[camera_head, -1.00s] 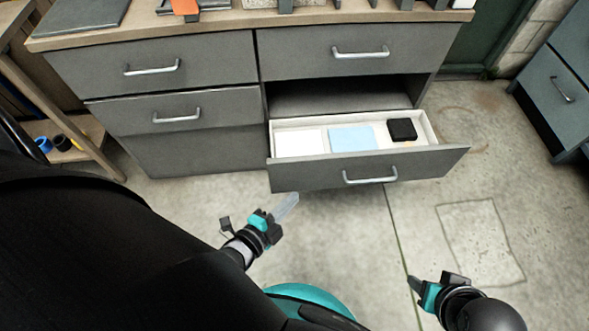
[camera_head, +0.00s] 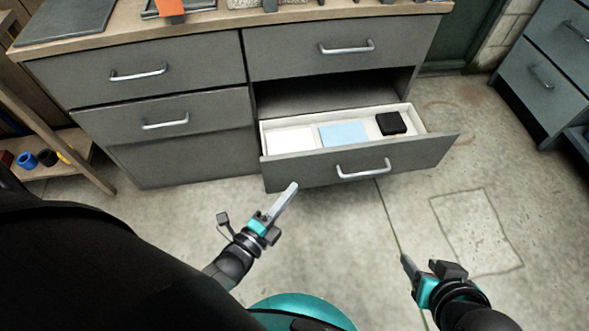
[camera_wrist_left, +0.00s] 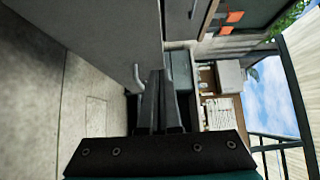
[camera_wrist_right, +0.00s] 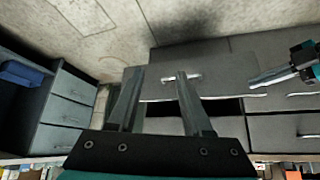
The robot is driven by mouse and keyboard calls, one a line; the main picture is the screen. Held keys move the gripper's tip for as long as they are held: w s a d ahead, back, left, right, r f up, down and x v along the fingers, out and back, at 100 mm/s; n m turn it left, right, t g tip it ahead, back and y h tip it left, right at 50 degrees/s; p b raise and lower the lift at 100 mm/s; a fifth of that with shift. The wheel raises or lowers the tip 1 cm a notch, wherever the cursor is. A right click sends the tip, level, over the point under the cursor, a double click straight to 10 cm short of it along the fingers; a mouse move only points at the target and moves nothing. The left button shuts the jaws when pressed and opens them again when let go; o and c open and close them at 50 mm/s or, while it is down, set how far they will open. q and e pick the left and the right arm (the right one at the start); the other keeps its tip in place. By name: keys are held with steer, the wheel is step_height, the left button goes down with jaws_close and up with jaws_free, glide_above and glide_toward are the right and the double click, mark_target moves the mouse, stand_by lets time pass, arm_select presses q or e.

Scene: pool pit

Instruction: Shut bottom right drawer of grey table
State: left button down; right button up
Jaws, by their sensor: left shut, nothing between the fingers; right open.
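The bottom right drawer (camera_head: 330,174) of the grey table (camera_head: 190,160) stands pulled out. It has a metal bar handle (camera_head: 363,169) on its front. Inside lie white paper, a light blue sheet (camera_head: 343,133) and a black box (camera_head: 391,123). My left gripper (camera_head: 284,203) is shut and empty, just in front of the drawer's lower left corner; contact is unclear. In the left wrist view its fingers (camera_wrist_left: 160,100) are together near a handle. My right gripper (camera_head: 425,268) is open and empty, lower right, apart from the drawer. The drawer front also shows in the right wrist view (camera_wrist_right: 190,83).
A teal-grey cabinet (camera_head: 540,80) stands at the right. A wooden shelf (camera_head: 60,170) with small coloured items is at the left. The concrete floor (camera_head: 470,230) in front of the drawer is clear.

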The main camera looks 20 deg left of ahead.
mark_target(304, 157)
arm_select(q)
steer(key=shift+w+a+b, duration=0.25)
steer(key=shift+w+b, duration=0.2)
steer(key=shift+w, duration=0.7)
steer(key=shift+w+a+b, duration=0.25)
steer(key=shift+w+b, duration=0.15)
steer(key=shift+w, duration=0.7)
steer(key=shift+w+a+b, duration=0.25)
steer(key=shift+w+b, duration=0.2)
steer(key=shift+w, duration=0.7)
arm_select(e)
steer(key=w+a+t+y, duration=0.2)
steer(key=w+a+t, duration=0.1)
steer(key=a+t, duration=0.1)
steer(key=shift+w+a+r+t+y, duration=0.15)
steer(key=shift+a+r+t+y, duration=0.2)
steer(key=shift+a, duration=0.45)
steer(key=shift+f, duration=0.1)
